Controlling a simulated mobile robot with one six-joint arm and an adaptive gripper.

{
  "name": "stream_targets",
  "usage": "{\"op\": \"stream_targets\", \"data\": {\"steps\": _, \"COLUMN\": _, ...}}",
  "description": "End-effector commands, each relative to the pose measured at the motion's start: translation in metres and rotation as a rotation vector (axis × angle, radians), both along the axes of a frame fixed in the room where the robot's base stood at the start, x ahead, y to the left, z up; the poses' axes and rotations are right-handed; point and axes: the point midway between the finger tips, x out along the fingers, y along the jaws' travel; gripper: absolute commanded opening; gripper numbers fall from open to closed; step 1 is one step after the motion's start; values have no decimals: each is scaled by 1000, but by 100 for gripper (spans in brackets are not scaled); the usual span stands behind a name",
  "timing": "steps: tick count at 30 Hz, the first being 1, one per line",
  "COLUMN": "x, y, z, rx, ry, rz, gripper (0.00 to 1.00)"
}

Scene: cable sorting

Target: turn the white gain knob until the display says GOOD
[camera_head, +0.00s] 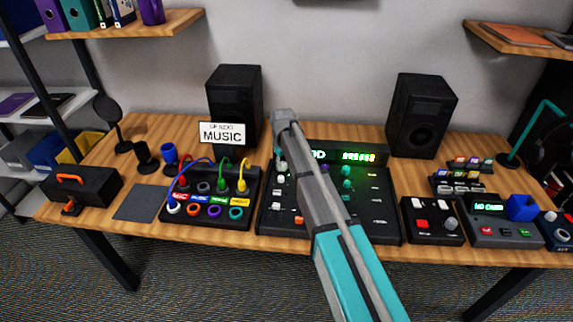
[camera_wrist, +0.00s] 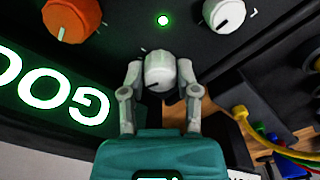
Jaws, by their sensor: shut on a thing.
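The white gain knob (camera_wrist: 159,73) stands between the two fingers of my gripper (camera_wrist: 160,66) in the wrist view. My gripper is shut on it, one finger on each side. A dark pointer line shows on the knob's edge. The display (camera_wrist: 50,98) glows green and shows the letters GOO upside down, the rest cut off by the frame. In the head view the display (camera_head: 318,155) shows a final D beside my arm, which hides its other letters. My gripper (camera_head: 281,158) reaches down to the mixer there, and the knob is mostly hidden.
A green light (camera_wrist: 163,20) is lit by the knob. An orange knob (camera_wrist: 72,18) and another white knob (camera_wrist: 224,14) are close by. A patch box (camera_head: 210,213) with colored cables stands left of the mixer (camera_head: 374,225). Speakers (camera_head: 234,95) (camera_head: 422,112) stand behind.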

Motion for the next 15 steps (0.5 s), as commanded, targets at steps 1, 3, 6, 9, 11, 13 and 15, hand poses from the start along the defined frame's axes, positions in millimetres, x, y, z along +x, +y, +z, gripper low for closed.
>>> {"op": "stream_targets", "data": {"steps": 1, "x": -1, "y": 0, "z": 0, "rx": -1, "ry": 2, "rz": 1, "gripper": 0}}
{"op": "stream_targets", "data": {"steps": 3, "x": -1, "y": 0, "z": 0, "rx": -1, "ry": 2, "rz": 1, "gripper": 45}}
{"op": "stream_targets", "data": {"steps": 6, "x": -1, "y": 0, "z": 0, "rx": -1, "ry": 2, "rz": 2, "gripper": 56}}
{"op": "stream_targets", "data": {"steps": 9, "x": -1, "y": 0, "z": 0, "rx": 0, "ry": 1, "rz": 2, "gripper": 56}}
{"op": "stream_targets", "data": {"steps": 11, "x": -1, "y": 0, "z": 0, "rx": 0, "ry": 1, "rz": 2, "gripper": 56}}
{"op": "stream_targets", "data": {"steps": 13, "x": -1, "y": 0, "z": 0, "rx": 0, "ry": 1, "rz": 3, "gripper": 56}}
{"op": "stream_targets", "data": {"steps": 15, "x": -1, "y": 0, "z": 0, "rx": -1, "ry": 1, "rz": 3, "gripper": 56}}
